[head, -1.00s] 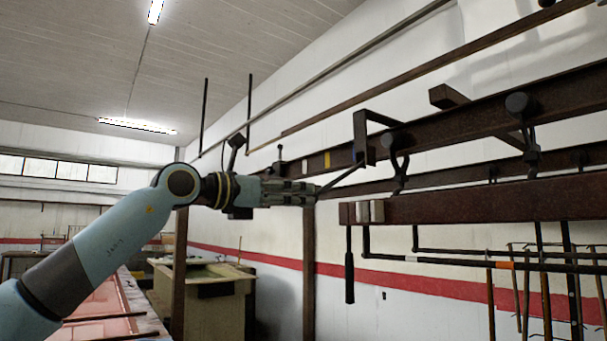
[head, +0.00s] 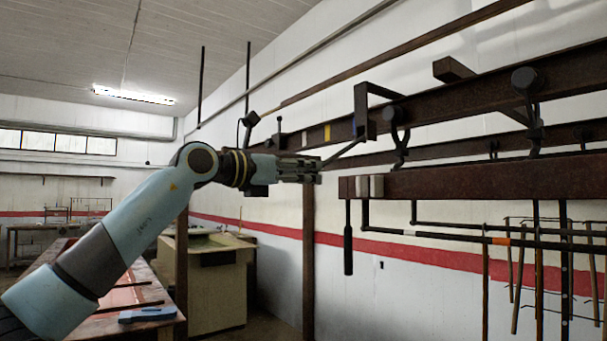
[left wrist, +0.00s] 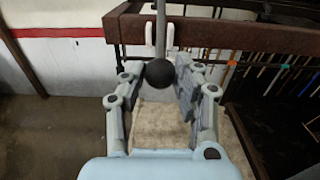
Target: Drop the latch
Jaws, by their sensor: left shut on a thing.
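My left gripper (head: 318,168) is shut at the free end of a slanted dark bar (head: 345,151). This bar runs up to a dark bracket (head: 361,110) on the rusty upper rail (head: 450,101); I take it for the latch's handle. In the left wrist view a round black knob (left wrist: 158,73) on a grey rod (left wrist: 161,30) sits between the two fingers of the gripper (left wrist: 160,85). The exact finger contact is hard to see. My right gripper is not in view.
A rusty lower beam (head: 480,182) with pale blocks (head: 376,186) at its near end lies right of the gripper. Black hooks and rods (head: 510,241) hang under it. A pale bin (head: 217,285) and a red-topped table (head: 125,297) stand below left.

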